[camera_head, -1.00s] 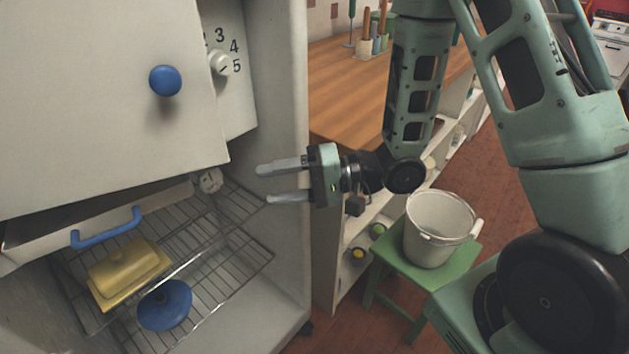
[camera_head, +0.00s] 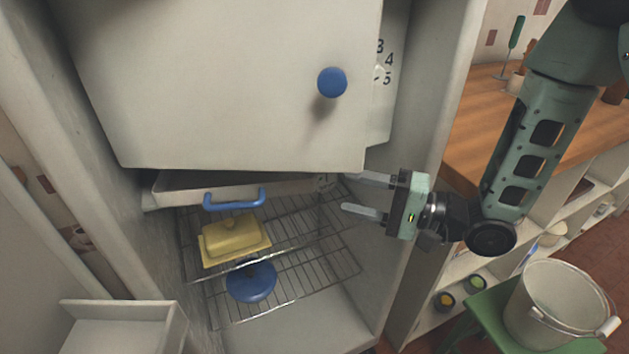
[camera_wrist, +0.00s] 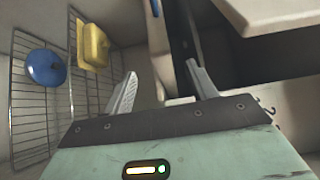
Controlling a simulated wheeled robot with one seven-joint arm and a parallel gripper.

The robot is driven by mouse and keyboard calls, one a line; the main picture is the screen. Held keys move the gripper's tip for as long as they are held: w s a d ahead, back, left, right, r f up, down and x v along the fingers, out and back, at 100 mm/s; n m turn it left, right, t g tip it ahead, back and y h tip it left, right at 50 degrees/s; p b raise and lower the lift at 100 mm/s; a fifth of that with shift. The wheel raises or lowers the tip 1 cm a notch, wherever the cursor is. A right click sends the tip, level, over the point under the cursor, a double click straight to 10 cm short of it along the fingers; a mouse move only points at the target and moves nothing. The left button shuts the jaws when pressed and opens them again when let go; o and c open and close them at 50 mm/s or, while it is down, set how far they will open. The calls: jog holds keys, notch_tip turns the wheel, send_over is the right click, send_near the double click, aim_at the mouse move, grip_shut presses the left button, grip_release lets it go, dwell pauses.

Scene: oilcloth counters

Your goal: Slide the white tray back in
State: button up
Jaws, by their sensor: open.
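The white tray (camera_head: 165,189) sits under the freezer box, above the wire racks, with a blue handle (camera_head: 234,199) on its front. How far it sticks out is hard to tell. My gripper (camera_head: 353,193) is open and empty, to the right of the handle and apart from it, at the right side of the fridge opening. In the wrist view the open fingers (camera_wrist: 162,70) point into the fridge, with part of the blue handle (camera_wrist: 155,8) at the top edge. The back of the tray is hidden by the freezer box.
The freezer door (camera_head: 230,80) with a blue knob (camera_head: 331,82) hangs above the tray. A yellow butter dish (camera_head: 234,237) and a blue lidded dish (camera_head: 250,283) are on the racks below. A white bucket (camera_head: 560,305) stands on a green stool at right.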

aim_at(297, 174)
jog(key=x, duration=0.8)
jog(key=shift+a+p, duration=0.1)
jog(key=shift+p, duration=0.25)
jog(key=c, duration=1.2)
jog(key=shift+w+a+p, duration=0.15)
jog(key=shift+w+a, duration=0.4)
jog(key=shift+w, duration=0.25)
jog(key=shift+w+a+p, duration=0.15)
jog(key=shift+w+a, duration=0.4)
jog(key=shift+w, duration=0.25)
jog(key=shift+w+a+p, duration=0.15)
jog(key=shift+w+a, duration=0.4)
jog(key=shift+w, duration=0.25)
jog(key=shift+w+a+r, duration=0.1)
jog(key=shift+w+r, duration=0.05)
jog(key=shift+w, duration=0.05)
jog(key=o, duration=1.2)
